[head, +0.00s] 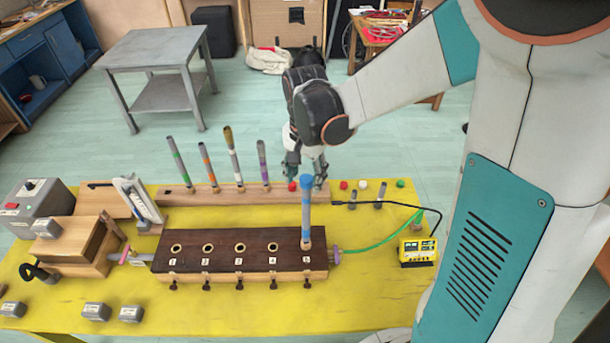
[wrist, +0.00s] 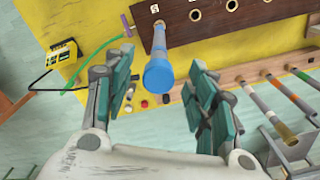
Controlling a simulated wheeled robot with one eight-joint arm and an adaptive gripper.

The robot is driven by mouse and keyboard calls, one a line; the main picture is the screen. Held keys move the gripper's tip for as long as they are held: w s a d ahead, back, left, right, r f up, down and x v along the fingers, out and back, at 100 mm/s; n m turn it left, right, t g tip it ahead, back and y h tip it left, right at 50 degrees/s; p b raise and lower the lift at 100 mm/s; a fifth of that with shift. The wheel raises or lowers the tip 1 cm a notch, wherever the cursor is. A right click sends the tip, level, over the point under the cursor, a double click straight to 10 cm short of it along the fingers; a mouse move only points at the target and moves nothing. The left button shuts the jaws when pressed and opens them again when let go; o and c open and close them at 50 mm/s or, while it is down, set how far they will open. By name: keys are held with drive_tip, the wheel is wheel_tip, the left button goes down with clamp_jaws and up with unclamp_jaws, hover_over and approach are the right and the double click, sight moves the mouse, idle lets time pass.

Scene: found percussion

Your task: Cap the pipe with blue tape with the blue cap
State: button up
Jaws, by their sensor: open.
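The pipe with blue tape (head: 307,215) stands upright in the hole marked 5 of the dark wooden block (head: 225,248). Its top end is a rounded blue piece that looks like the blue cap (wrist: 158,73), seated on the pipe; in the head view the cap and the tape are hard to tell apart. My gripper (head: 306,172) is open and empty. In the wrist view its fingers (wrist: 160,72) lie apart on either side of the pipe's blue top, and I see no contact.
Several taped pipes (head: 233,155) stand in a light wooden rack (head: 205,194) behind the block. Small red, white and green caps (head: 362,184) lie at the table's far edge.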

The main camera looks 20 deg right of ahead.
wheel_tip(320, 180, up, 12)
idle(0.5)
drive_tip(key=shift+s+f, duration=0.1)
drive_tip(key=n+t+b, duration=0.3)
drive_tip(key=n+b, duration=0.2)
drive_tip(key=b, duration=0.6)
approach(305, 180)
drive_tip(key=s+f, duration=0.5)
drive_tip(key=s+f+n+t+b, duration=0.4)
drive_tip(key=s+f+b, duration=0.2)
drive_tip(key=f+b, duration=0.2)
wheel_tip(305, 180, down, 3)
drive_tip(key=shift+s+d+r+n+b, duration=0.2)
drive_tip(key=shift+s+d+n+b, duration=0.1)
drive_tip(key=shift+s+b, duration=0.1)
